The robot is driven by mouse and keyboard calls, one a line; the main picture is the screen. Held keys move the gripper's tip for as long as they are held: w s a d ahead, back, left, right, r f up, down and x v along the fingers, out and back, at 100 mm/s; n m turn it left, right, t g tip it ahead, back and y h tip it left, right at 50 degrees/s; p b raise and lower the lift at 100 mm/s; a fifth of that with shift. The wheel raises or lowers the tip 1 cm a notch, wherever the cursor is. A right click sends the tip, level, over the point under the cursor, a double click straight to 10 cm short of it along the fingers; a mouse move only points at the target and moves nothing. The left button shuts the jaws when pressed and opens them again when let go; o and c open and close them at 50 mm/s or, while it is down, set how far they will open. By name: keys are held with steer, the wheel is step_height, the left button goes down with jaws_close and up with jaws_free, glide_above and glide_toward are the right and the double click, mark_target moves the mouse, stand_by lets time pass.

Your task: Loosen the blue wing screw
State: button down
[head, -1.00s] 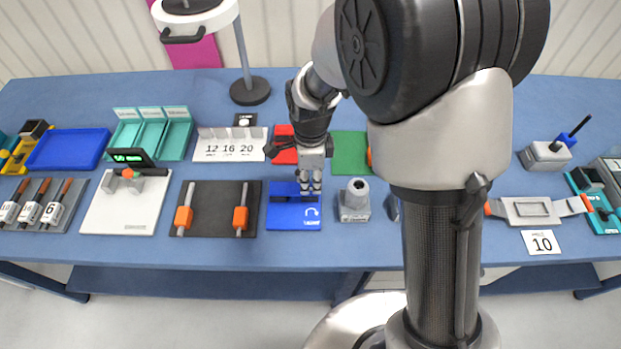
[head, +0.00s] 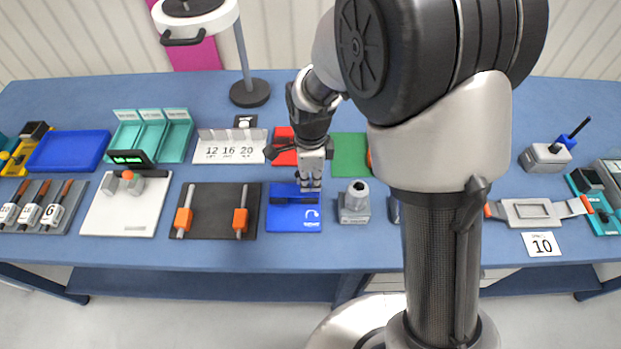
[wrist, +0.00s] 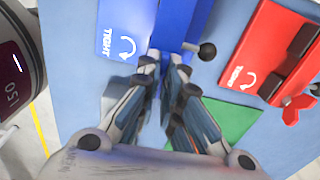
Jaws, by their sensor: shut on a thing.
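The blue fixture (head: 285,221) lies flat on the table, with a white curved arrow on its front plate. It also shows in the wrist view (wrist: 112,38), where the arrow is marked TIGHT. My gripper (head: 310,187) points down over its right rear part. In the wrist view, my gripper (wrist: 165,62) has its fingers close together at the fixture's edge. The blue wing screw is hidden by the fingers, so its angle cannot be told. A dark ball knob on a short rod (wrist: 206,50) sticks out just right of the fingertips.
A red fixture (wrist: 270,40) with a red wing screw (wrist: 297,108) and a green plate (head: 349,150) lie close by. A grey block (head: 354,205) stands right of the blue fixture. A black board with orange sliders (head: 212,222) lies to its left.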

steer(key=shift+n, duration=0.3)
steer(key=n+p, duration=0.1)
steer(key=n, duration=0.2)
steer(key=shift+n, duration=0.3)
steer(key=n+p, duration=0.1)
steer(key=n, duration=0.3)
steer(key=shift+n, duration=0.3)
steer(key=n+p, duration=0.1)
steer(key=n, duration=0.3)
steer(key=shift+n, duration=0.3)
steer(key=n, duration=0.4)
steer(key=shift+n+p, duration=0.3)
steer(key=n, duration=0.5)
steer(key=shift+p, duration=0.3)
steer(key=n, duration=0.5)
steer(key=shift+n, duration=0.4)
steer(key=n, duration=0.6)
steer(key=shift+n+p, duration=0.3)
steer(key=shift+p, duration=0.1)
